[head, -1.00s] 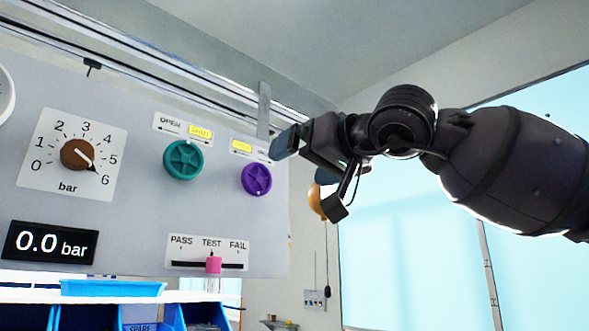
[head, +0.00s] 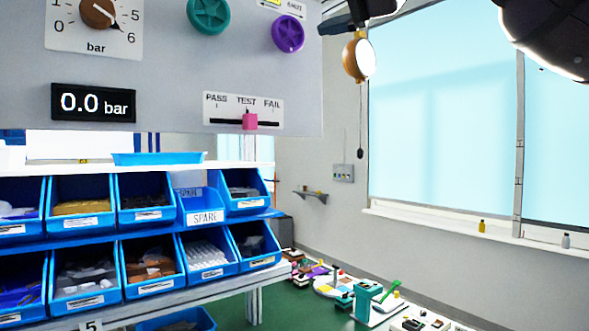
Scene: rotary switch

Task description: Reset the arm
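My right arm shows only in part at the top right of the head view, as a dark rounded link cut off by the frame. A small dark piece at the top edge, above the lamp, may be part of my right gripper, but its fingers cannot be made out. My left gripper is not in view. The brown rotary knob (head: 98,12) sits on the grey panel (head: 170,95) at the upper left, its pointer towards 6. The display (head: 93,103) below reads 0.0 bar. No gripper touches the knob.
A teal valve (head: 208,14), a purple valve (head: 288,34) and a pink slider (head: 250,121) at TEST are on the panel. Blue bins (head: 205,217) fill a rack below. A green-topped table (head: 300,312) holds small items.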

